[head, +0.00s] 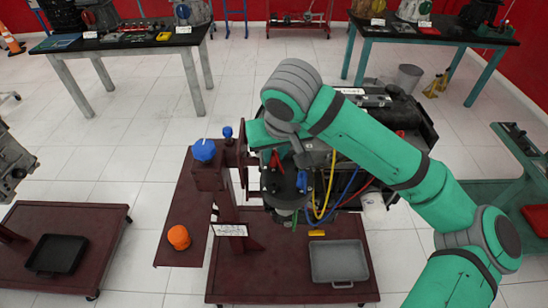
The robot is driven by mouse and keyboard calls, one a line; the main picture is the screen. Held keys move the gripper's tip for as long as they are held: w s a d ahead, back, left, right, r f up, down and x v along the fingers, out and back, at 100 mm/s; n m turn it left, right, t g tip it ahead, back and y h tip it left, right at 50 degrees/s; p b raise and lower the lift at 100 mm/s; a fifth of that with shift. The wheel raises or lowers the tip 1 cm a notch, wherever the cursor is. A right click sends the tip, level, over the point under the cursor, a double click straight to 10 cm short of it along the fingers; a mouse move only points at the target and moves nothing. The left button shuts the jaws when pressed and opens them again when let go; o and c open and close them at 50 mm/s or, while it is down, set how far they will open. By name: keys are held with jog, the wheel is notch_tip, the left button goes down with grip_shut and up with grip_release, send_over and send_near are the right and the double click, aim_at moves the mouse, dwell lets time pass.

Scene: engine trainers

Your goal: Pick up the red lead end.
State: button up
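A red cable (358,192) curves beside yellow and blue cables at the front of the engine trainer. A small red piece (277,160) shows beside my wrist, left of the cables. I cannot tell whether it is the red lead end or joined to the red cable. My gripper (288,212) points down in front of the engine, left of the hanging cables. My own wrist and hand hide its fingers, so I cannot see whether it is open or holds anything.
The engine (400,110) stands on a dark red wheeled stand (290,262) with a grey tray (338,262). A blue knob (203,150) and an orange ball-like object (179,237) are at the left. Worktables stand behind; white floor (150,150) is open between them.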

jog(key=shift+r, duration=0.15)
grip_shut()
jog(key=shift+r, duration=0.65)
jog(key=s+r, duration=1.1)
jog(key=s, duration=0.3)
jog(key=shift+r, duration=0.25)
jog(key=w, duration=0.7)
jog(key=shift+w, duration=0.35)
jog(key=shift+f, duration=2.8)
